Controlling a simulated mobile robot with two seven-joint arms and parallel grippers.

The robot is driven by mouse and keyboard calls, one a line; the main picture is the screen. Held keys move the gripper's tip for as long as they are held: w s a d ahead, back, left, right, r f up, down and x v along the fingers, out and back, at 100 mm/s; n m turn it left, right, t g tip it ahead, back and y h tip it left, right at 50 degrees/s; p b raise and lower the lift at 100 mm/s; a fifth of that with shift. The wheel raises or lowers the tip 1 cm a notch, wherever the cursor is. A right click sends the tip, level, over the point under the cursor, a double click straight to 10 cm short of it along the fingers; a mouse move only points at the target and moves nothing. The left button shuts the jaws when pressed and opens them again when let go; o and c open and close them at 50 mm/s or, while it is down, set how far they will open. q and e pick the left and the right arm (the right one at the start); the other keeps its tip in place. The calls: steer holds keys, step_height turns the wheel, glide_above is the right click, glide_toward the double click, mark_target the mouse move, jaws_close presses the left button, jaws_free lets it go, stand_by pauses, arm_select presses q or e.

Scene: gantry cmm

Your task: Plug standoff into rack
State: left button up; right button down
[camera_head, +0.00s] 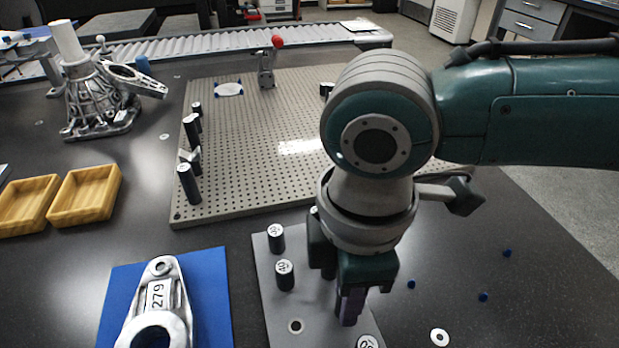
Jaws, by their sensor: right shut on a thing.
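The rack (272,306) is a grey plate at the bottom centre. Dark cylindrical standoffs with white numbered tops stand in it, one at the back left (275,238) and one just in front of it (285,275). Another numbered top (367,342) shows at the bottom edge. An empty ringed hole (295,326) is at the rack's front left. My right gripper (349,308) points down over the rack's right part, shut on a standoff that its fingers mostly hide. I cannot tell whether that standoff touches the rack. My left gripper is out of view.
A perforated plate (240,150) with dark posts along its left edge lies behind the rack. A metal part tagged 279 (158,295) lies on a blue mat (212,290) at left. Wooden trays (85,195) stand farther left. Small blue pieces (483,297) dot the table at right.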

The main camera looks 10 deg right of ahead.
steer(key=shift+f, duration=0.15)
steer(key=c, duration=0.6)
jaws_free()
step_height(320, 180, up, 9)
steer(key=p, duration=0.3)
steer(key=shift+r, duration=0.5)
